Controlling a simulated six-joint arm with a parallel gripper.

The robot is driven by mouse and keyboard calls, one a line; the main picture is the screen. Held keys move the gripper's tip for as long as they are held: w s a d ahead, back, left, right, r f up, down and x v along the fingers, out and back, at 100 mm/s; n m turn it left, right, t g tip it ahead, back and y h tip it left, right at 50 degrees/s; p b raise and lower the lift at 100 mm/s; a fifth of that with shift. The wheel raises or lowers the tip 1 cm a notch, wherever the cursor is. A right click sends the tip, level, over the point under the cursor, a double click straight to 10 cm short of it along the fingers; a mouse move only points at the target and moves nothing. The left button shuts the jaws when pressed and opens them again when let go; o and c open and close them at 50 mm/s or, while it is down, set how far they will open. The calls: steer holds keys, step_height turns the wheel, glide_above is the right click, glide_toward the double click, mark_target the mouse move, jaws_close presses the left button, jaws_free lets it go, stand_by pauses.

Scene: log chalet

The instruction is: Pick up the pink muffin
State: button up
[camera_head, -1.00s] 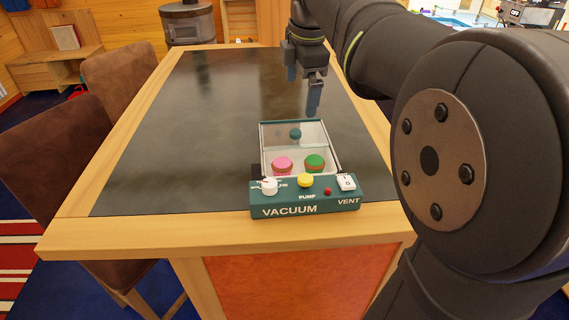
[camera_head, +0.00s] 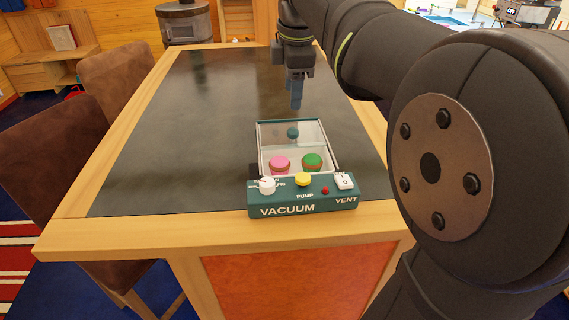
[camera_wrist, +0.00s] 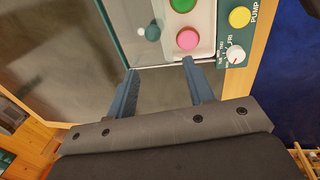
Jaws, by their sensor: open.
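The pink muffin (camera_head: 280,163) sits inside a clear-lidded vacuum box (camera_head: 262,140) on the table, left of a green muffin (camera_head: 312,161). A teal knob (camera_head: 293,132) stands on the box's lid. In the wrist view the pink muffin (camera_wrist: 188,39) lies beyond my fingers, near the right one. My gripper (camera_head: 297,98) is above the table, beyond the far edge of the box in the head view. Its two blue fingers (camera_wrist: 163,90) are apart with nothing between them. I cannot tell whether the lid is fully closed.
The box's green front panel (camera_head: 330,205) carries a white dial (camera_head: 267,186), a yellow pump button (camera_head: 303,180), a red light (camera_head: 325,191) and a white vent switch (camera_head: 344,181). The dark tabletop (camera_head: 170,140) is clear to the left. Brown chairs (camera_head: 50,150) stand at the left.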

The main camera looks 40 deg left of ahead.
steer(key=s+m+h, duration=0.1)
steer(key=s+m, duration=0.5)
steer(key=m, duration=0.4)
glide_above(280, 161)
steer(key=s, duration=0.1)
steer(key=shift+t+h, duration=0.3)
steer(key=f, duration=1)
steer(key=shift+s+d+f, duration=0.1)
steer(key=shift+d+f, duration=0.1)
steer(key=shift+f, duration=0.1)
steer(key=shift+w+a+f, duration=0.1)
steer(key=shift+w+f, duration=0.1)
steer(key=shift+f, duration=0.85)
steer(key=shift+w+a+f, duration=0.1)
steer(key=shift+w+f, duration=0.1)
steer(key=shift+f, duration=0.85)
steer(key=shift+w+f, duration=0.2)
steer(key=shift+f, duration=0.85)
steer(key=c, duration=0.6)
